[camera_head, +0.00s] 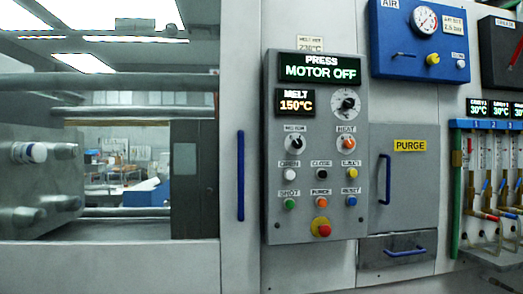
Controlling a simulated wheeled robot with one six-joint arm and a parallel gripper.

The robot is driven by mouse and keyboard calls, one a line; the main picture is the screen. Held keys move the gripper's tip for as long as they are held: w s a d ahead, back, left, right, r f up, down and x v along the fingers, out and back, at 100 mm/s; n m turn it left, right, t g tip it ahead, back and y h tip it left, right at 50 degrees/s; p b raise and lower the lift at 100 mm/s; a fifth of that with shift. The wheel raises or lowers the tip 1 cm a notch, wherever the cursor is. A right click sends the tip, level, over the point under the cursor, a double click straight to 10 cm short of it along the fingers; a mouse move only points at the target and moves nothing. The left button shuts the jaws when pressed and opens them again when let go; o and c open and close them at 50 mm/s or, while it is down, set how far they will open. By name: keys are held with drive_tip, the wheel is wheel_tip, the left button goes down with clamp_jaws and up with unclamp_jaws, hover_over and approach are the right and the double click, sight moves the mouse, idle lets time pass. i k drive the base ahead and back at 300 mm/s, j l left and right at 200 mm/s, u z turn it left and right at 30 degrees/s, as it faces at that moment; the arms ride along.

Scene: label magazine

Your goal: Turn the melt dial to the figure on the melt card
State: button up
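The melt dial (346,102) is a round pale scale with a dark knob, at the upper right of the grey press control panel (273,220). Its scale figures are too small to read, and I cannot tell where its pointer stands. The melt display (295,102), left of the dial, reads 150°C in orange. The melt card (310,43) is a small pale label on the wall just above the panel. Its small print seems to read 230°C, but it is blurred. My gripper is not in view.
The panel also bears a MOTOR OFF display (319,70), two selector knobs (295,143) (345,143), several coloured buttons and a red emergency button (324,230). Blue handles (240,176) (384,180) stick out either side. A blue air panel (385,55) hangs upper right. Nothing blocks the dial.

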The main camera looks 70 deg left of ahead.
sight(349, 103)
drive_tip(key=u, duration=2)
